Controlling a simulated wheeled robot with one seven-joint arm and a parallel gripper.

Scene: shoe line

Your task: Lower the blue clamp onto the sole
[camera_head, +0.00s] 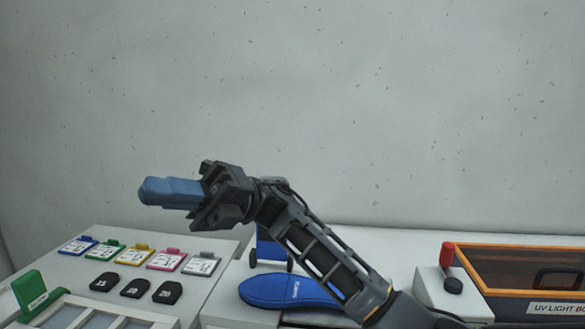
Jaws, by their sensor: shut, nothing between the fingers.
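A blue sole (275,289) lies flat on the white bench right of centre, with its right part behind my arm. Just behind it a blue upright part with dark posts, apparently the clamp (268,247), stands mostly hidden by my arm. I cannot tell how high its pressing part is above the sole. My gripper (146,191) points left, in the air above and left of the sole. Its blue fingers are shut together and hold nothing.
Several coloured cards (135,255) and black pads (135,288) lie on the left table. A green holder (36,295) and a white divided tray (90,315) are at front left. A UV light box (520,272) with a red-topped lever (447,255) stands right.

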